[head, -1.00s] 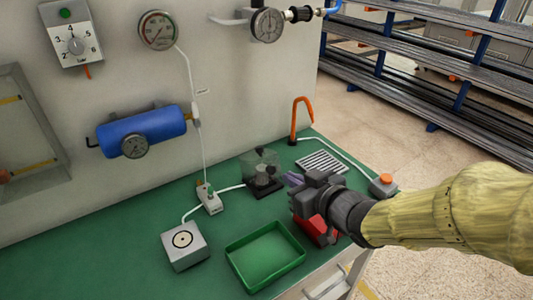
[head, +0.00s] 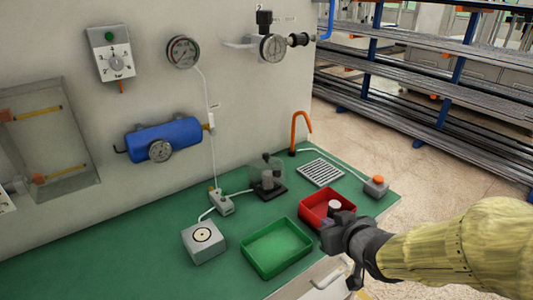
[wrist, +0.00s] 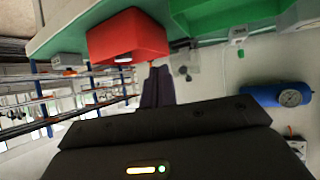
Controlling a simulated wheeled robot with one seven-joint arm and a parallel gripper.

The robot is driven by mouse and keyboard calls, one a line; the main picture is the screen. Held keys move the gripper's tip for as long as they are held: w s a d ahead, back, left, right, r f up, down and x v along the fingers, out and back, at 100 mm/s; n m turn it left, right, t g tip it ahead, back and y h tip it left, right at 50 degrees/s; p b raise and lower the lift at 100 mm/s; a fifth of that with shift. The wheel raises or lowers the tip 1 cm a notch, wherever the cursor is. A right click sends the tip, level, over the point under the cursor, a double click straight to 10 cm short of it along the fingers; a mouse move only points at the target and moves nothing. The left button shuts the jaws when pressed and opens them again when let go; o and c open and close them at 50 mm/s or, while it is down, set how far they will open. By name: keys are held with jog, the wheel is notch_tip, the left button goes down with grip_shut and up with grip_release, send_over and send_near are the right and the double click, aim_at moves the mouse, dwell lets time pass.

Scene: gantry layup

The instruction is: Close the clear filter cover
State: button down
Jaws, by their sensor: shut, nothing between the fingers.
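The filter unit is a dark block on a black base (head: 270,191) on the green bench. Its clear cover (head: 257,171) shows as a see-through box shape around and behind the dark parts. Its exact angle is too small to tell. In the wrist view the cover (wrist: 184,62) is small and faint, beyond the fingers. My gripper (head: 330,222) is at the front edge of the red tray, to the right of and nearer than the filter, clear of the cover. In the wrist view its dark fingers (wrist: 157,84) are together and empty.
A red tray (head: 312,213) holding a pale round part and a green tray (head: 252,262) stand at the front. A grey box (head: 203,242), a vent grille (head: 321,172), an orange hook (head: 293,135) and an orange-button box (head: 376,186) surround the filter. A blue tank (head: 163,139) hangs on the wall.

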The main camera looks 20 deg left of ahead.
jog(key=s+d+f+m+g+h, duration=0.3)
jog(key=s+d+f+m, duration=0.1)
jog(key=d, duration=0.6)
jog(key=s+d+f+m+g+h, duration=0.3)
jog(key=s+d, duration=0.4)
jog(key=d, duration=0.4)
jog(key=shift+f+m+g+h, duration=0.3)
jog(key=shift+f+m+h, duration=0.3)
jog(key=shift+f, duration=0.25)
jog(key=c, duration=2.1)
grip_release()
jog(key=shift+d, duration=0.1)
